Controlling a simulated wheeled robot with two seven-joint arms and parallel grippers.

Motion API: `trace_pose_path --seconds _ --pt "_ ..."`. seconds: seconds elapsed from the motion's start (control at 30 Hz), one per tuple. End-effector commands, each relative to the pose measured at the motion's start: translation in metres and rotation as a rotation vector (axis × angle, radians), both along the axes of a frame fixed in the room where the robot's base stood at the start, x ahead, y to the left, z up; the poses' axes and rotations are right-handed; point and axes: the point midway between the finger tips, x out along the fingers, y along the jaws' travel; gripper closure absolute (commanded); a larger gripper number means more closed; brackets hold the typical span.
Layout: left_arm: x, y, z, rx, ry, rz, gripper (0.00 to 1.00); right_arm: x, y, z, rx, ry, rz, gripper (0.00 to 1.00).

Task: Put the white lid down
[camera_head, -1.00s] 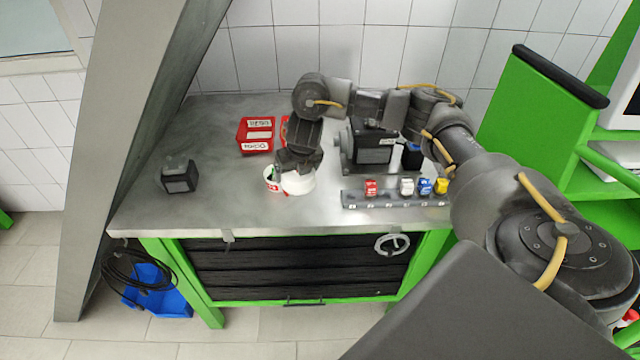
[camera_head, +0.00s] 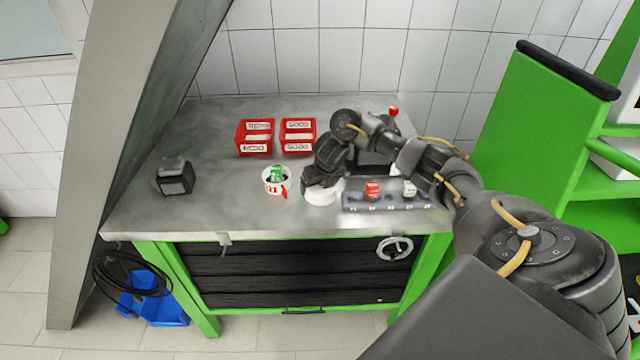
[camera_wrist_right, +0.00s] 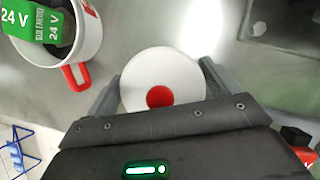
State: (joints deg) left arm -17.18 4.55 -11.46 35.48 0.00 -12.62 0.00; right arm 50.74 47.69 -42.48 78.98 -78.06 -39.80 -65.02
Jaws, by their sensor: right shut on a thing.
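The white lid (camera_head: 321,197) is at my right gripper (camera_head: 322,184), just right of the cup. In the right wrist view the lid (camera_wrist_right: 150,76) is round and white with a red spot, and it sits between the two fingers of my right gripper (camera_wrist_right: 160,88), which is shut on it. It is low over the table or on it; I cannot tell which. The white and red cup (camera_head: 276,185) stands open with a green block (camera_head: 276,173) inside. The cup also shows at the top left of the right wrist view (camera_wrist_right: 88,50). My left gripper is not in view.
Two red bins (camera_head: 256,138) stand at the back. A dark block (camera_head: 174,178) sits on the table (camera_head: 215,205) at the left. A grey rack (camera_head: 385,207) with coloured pieces is close right of the lid. The table between dark block and cup is clear.

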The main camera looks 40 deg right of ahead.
Motion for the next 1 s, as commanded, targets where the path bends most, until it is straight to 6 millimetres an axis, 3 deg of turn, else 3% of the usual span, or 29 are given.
trace_pose_path --seconds 0.37,0.4,0.47,0.7,0.87,0.97,1.0 --pt "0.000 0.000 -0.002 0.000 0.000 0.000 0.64 0.000 0.000 -0.005 0.001 -0.001 0.000 0.26" --pt "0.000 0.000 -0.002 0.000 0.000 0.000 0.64 0.000 0.000 -0.005 0.001 -0.001 0.000 0.10" --pt "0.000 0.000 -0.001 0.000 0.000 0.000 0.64 0.000 0.000 -0.004 0.001 -0.001 0.000 0.02" --pt "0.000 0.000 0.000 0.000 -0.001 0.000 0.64 0.000 0.000 -0.003 0.001 -0.001 0.000 0.00" --pt "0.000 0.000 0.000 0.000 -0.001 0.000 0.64 -0.002 0.001 0.008 0.000 -0.005 0.002 0.00" --pt "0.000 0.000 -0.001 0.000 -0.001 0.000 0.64 -0.009 0.002 0.026 -0.002 -0.006 0.003 0.00" --pt "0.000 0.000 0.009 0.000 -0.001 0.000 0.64 -0.012 0.003 0.039 -0.004 -0.007 0.004 0.00"
